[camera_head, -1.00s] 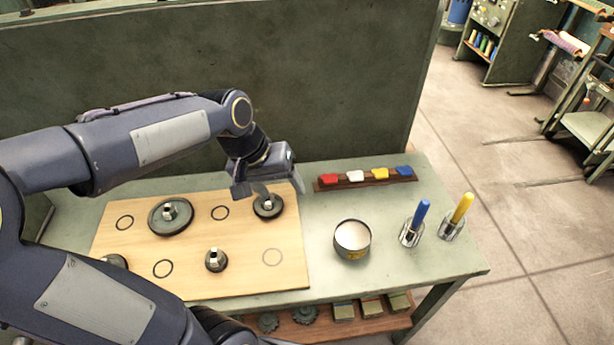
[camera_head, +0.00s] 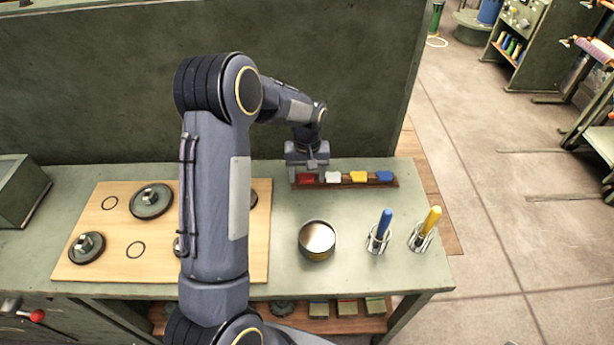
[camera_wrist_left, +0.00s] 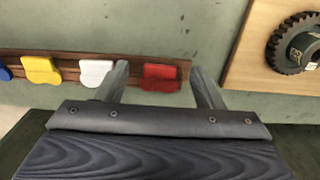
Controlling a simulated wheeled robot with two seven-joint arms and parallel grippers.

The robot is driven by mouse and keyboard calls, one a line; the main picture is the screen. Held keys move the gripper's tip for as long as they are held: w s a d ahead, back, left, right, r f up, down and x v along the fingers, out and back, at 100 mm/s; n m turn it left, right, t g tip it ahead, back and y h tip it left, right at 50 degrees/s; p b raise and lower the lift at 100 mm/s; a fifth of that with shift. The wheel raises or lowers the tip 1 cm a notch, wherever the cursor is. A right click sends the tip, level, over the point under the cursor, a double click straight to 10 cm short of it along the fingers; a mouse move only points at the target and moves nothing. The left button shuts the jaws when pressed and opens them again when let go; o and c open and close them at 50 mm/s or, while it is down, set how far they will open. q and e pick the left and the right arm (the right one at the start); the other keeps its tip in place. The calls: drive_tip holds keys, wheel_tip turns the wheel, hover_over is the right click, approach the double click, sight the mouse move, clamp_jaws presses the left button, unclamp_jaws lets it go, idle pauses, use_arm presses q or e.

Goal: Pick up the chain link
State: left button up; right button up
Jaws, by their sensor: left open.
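I cannot clearly make out a thing as a chain link. Small red (camera_head: 307,178), white (camera_head: 333,177), yellow (camera_head: 358,177) and blue (camera_head: 384,176) pieces sit in a row on a brown wooden rack (camera_head: 345,184) at the back of the bench. My left gripper (camera_head: 307,173) is at the rack's left end, over the red piece. In the left wrist view, the left gripper (camera_wrist_left: 160,72) is open, with the red piece (camera_wrist_left: 160,77) between its two fingers and the white piece (camera_wrist_left: 95,73) just outside one finger. My right gripper is not in view.
A wooden board (camera_head: 110,228) with gears on posts lies on the left of the bench, partly hidden by my left arm. A round tin (camera_head: 317,240) and two metal cups with a blue handle (camera_head: 384,224) and a yellow handle (camera_head: 432,219) stand at the right front.

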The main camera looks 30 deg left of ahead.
use_arm(q)
wheel_tip(320, 180, down, 2)
drive_tip(key=shift+f, duration=0.1)
drive_tip(key=c, duration=1.1)
